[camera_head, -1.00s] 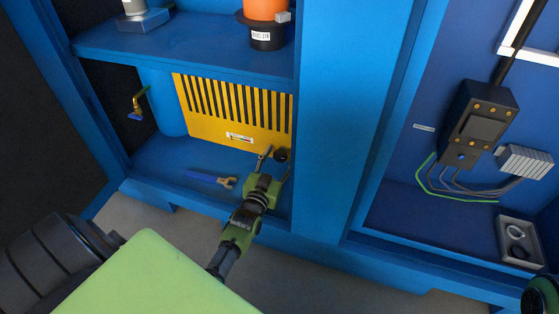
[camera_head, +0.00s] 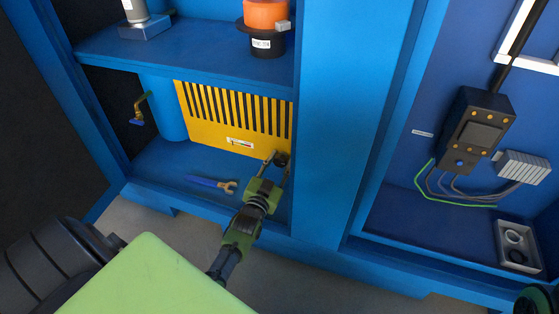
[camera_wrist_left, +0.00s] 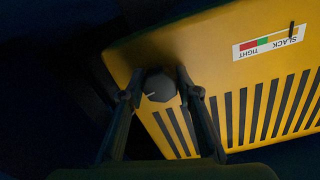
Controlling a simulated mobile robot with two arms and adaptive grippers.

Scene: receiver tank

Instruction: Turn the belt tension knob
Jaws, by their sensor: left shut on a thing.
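The belt tension knob (camera_head: 283,158) is a small dark round knob at the lower right corner of the yellow slotted guard (camera_head: 226,119). My left gripper (camera_head: 279,163) is shut on the knob, with one finger on each side of it. In the left wrist view the knob (camera_wrist_left: 158,86) sits between the two fingertips, and a pale line marks its face. The tension label (camera_wrist_left: 269,40) runs from SLACK to TIGHT with red and green bands; its pointer is by the SLACK end. My right gripper is out of view.
A wrench with a blue handle (camera_head: 207,181) lies on the cabinet floor left of my gripper. A shelf (camera_head: 185,52) is above the guard. A blue upright panel (camera_head: 340,120) stands close on the right. A valve handle (camera_head: 138,119) is at the left.

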